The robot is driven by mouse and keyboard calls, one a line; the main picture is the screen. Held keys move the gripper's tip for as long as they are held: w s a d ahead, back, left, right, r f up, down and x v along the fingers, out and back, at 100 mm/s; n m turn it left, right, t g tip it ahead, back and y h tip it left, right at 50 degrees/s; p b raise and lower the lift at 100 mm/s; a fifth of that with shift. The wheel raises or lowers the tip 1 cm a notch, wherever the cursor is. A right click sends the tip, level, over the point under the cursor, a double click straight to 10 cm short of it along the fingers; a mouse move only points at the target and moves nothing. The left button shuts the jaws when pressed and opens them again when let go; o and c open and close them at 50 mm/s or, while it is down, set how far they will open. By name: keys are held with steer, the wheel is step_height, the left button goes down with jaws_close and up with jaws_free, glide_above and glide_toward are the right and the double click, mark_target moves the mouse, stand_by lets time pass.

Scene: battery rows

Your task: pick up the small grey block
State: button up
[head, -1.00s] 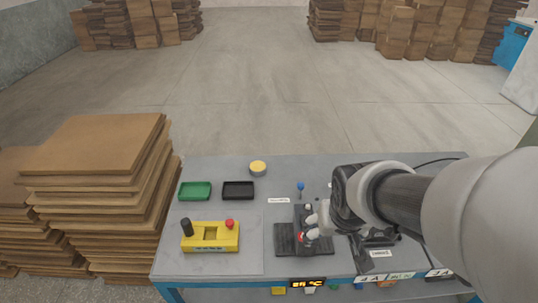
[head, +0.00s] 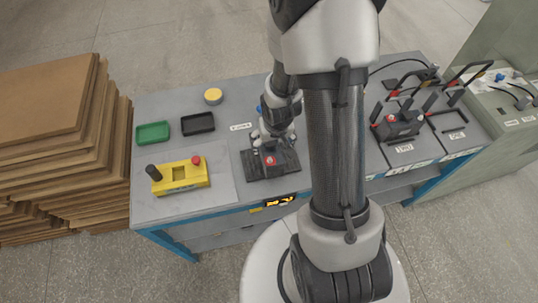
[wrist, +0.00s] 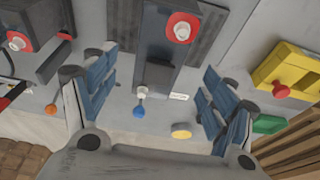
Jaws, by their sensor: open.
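A dark grey block (head: 270,161) with a red patch on top stands on a black ribbed plate (head: 288,161) at the front of the table. In the wrist view the block (wrist: 150,50) is at top centre, its red top carrying a pale round knob. I cannot tell whether this is the small grey block; no separate one is clear. My gripper (head: 273,135) is just behind the block in the head view and partly hides it. In the wrist view my gripper (wrist: 158,97) has its blue-padded fingers wide apart, with nothing held between them.
A yellow box (head: 180,176) with black and red knobs lies left. Behind it are a green tray (head: 152,133), a black tray (head: 198,123) and a yellow disc (head: 213,96). Black fixtures with red handles (head: 398,123) stand right.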

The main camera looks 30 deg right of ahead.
mark_target(271, 145)
steer(key=b+x, duration=0.2)
steer(key=x, duration=0.3)
steer(key=shift+f, duration=0.1)
steer(key=shift+w+b+x, duration=0.2)
steer(key=shift+b+x, duration=1.5)
steer(key=shift+x, duration=1.3)
steer(key=shift+c, duration=0.6)
jaws_close()
steer(key=shift+w+d+r, duration=0.1)
steer(key=shift+w+r, duration=0.05)
steer(key=shift+r, duration=0.1)
